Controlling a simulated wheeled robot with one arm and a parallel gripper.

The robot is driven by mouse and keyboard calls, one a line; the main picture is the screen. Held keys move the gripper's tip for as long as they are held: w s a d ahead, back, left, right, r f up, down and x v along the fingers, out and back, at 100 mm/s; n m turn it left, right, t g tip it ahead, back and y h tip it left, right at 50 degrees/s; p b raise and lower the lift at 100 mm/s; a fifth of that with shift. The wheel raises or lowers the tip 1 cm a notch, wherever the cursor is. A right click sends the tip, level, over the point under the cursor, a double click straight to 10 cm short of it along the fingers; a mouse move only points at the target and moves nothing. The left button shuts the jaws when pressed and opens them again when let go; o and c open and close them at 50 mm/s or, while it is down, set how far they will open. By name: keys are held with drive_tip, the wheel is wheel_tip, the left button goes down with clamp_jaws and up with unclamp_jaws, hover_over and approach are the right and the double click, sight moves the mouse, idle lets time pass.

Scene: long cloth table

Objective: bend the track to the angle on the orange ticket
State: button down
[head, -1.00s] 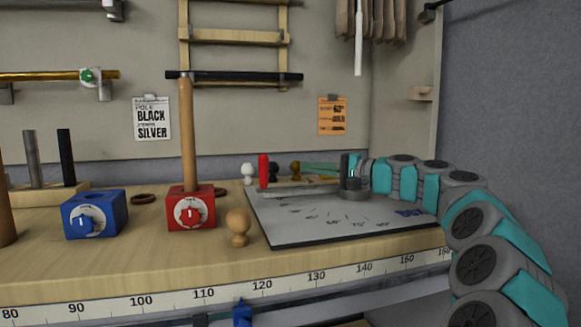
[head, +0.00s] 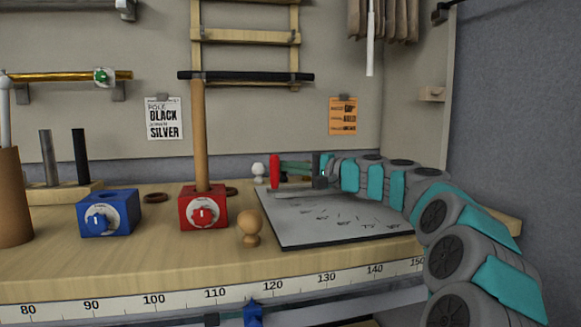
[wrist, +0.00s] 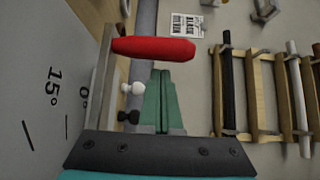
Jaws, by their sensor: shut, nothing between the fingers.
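The bending plate (head: 335,228) lies on the bench with angle marks on it. A red handle (head: 274,170) stands at its back left on a pale bar. In the wrist view the red handle (wrist: 152,48) and its bar (wrist: 103,75) show near the 0° and 15° marks. I cannot tell the track apart from this bar. My gripper (head: 282,167) reaches from the right at the back of the plate. Its teal fingers (wrist: 160,76) are shut and empty, beside the handle and apart from it in the wrist view. The orange ticket (head: 343,116) hangs on the wall; its print is too small to read.
A wooden knob (head: 250,229) stands at the plate's left front. A red dial block (head: 203,212) holds an upright wooden pole, with a blue dial block (head: 108,216) farther left. A white knob (wrist: 137,88) and a black knob (wrist: 129,116) lie behind the bar.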

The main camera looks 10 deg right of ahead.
drive_tip(key=shift+s+a+f, duration=0.1)
drive_tip(key=shift+s+a, duration=0.2)
drive_tip(key=shift+s, duration=0.1)
drive_tip(key=shift+s, duration=0.1)
